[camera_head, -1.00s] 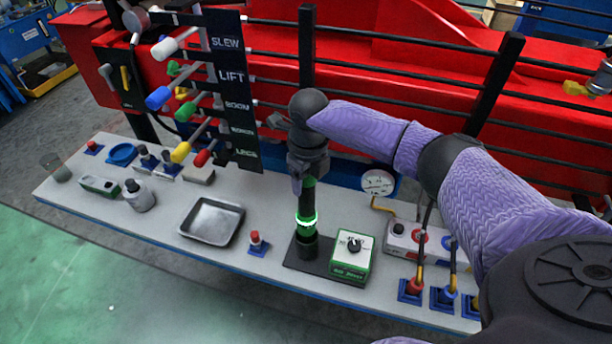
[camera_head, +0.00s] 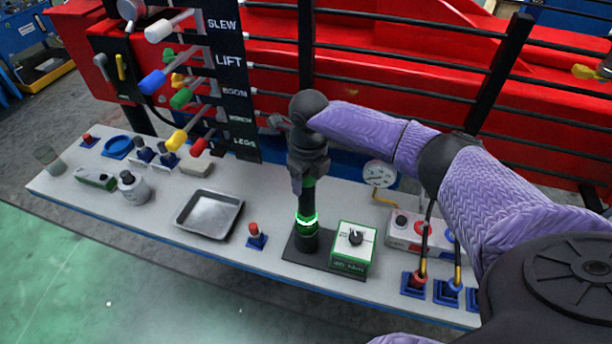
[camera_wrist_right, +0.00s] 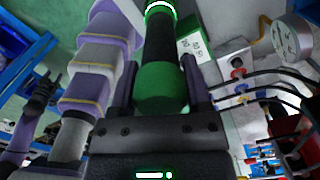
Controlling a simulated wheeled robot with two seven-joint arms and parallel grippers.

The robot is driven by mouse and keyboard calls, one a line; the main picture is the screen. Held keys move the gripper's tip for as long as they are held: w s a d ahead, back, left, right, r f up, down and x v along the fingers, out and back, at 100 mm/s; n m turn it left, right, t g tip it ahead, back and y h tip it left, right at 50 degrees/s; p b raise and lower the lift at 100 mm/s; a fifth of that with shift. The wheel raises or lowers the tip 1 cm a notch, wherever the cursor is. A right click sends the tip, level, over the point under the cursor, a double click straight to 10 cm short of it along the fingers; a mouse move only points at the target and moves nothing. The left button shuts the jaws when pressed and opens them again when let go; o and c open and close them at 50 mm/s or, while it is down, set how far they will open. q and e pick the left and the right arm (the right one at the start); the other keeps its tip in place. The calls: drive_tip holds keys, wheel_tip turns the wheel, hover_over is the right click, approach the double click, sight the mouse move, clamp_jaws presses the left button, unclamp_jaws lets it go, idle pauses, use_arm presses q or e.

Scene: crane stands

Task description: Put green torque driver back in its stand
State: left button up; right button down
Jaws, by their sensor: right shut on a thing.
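The green torque driver (camera_head: 307,212) is upright, dark, with a glowing green ring around its lower part. My right gripper (camera_head: 305,180) is shut on its upper end. In the right wrist view, the driver's rounded green end (camera_wrist_right: 160,86) sits between the two fingers of the right gripper (camera_wrist_right: 161,92). The stand (camera_head: 298,258) is a black base plate with a dark round socket. The driver's lower end is at this socket, in line with it; how deep it sits is hidden. My left gripper is not seen in the head view.
A green and white box (camera_head: 353,248) stands close right of the socket. A red button on a blue base (camera_head: 256,237) and a metal tray (camera_head: 209,214) are to the left. Cabled plugs (camera_head: 416,282) stand on the right. A lever panel (camera_head: 232,80) rises behind.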

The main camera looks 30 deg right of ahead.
drive_tip(key=shift+f+b, duration=0.45)
drive_tip(key=shift+f, duration=0.2)
drive_tip(key=shift+f+b, duration=0.35)
drive_tip(key=shift+f, duration=0.05)
drive_tip(key=shift+c, duration=0.3)
unclamp_jaws()
drive_tip(key=shift+r, duration=0.1)
drive_tip(key=shift+o, duration=0.3)
wheel_tip(320, 180, up, 5)
drive_tip(key=p, duration=0.5)
drive_tip(key=shift+s, duration=0.15)
